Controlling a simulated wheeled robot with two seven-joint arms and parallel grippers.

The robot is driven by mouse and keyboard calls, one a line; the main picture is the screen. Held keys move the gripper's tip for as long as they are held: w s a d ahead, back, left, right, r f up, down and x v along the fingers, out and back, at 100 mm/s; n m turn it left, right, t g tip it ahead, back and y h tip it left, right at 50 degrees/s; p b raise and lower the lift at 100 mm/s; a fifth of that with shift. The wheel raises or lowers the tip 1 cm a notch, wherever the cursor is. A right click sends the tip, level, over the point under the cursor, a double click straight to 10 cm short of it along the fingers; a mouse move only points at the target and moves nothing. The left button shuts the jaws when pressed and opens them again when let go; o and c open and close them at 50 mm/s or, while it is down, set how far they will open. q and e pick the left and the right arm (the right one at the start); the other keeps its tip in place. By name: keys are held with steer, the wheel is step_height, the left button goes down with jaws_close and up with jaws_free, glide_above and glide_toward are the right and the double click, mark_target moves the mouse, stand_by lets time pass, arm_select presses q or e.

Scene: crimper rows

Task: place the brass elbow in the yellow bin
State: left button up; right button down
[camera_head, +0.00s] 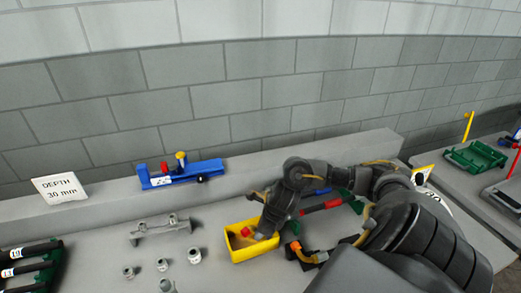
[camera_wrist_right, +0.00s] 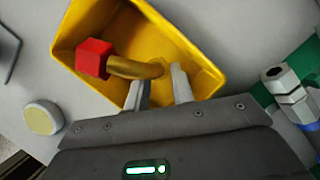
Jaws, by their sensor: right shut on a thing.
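The yellow bin (camera_head: 243,255) stands on the grey bench, and my right gripper (camera_head: 262,234) reaches down over it. In the right wrist view the bin (camera_wrist_right: 205,42) lies beyond the fingertips. My right gripper (camera_wrist_right: 160,88) is shut on the brass elbow (camera_wrist_right: 135,67), a curved brass piece with a red block at one end. The elbow shows against the bin's inside; I cannot tell whether it touches the floor. In the head view its red end (camera_head: 246,231) shows at the bin, and the fingers partly hide the rest. My left gripper is not in view.
A blue fixture (camera_head: 185,175) and a white sign (camera_head: 60,188) stand at the back. A grey bracket (camera_head: 160,229) and several small fittings (camera_head: 194,256) lie left of the bin. Green and red parts (camera_head: 320,207) lie close on its right.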

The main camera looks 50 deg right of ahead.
steer(key=shift+f, duration=0.15)
steer(key=c, duration=1.2)
jaws_free()
steer(key=b+v, duration=0.1)
steer(key=v, duration=1.1)
steer(key=shift+s, duration=0.1)
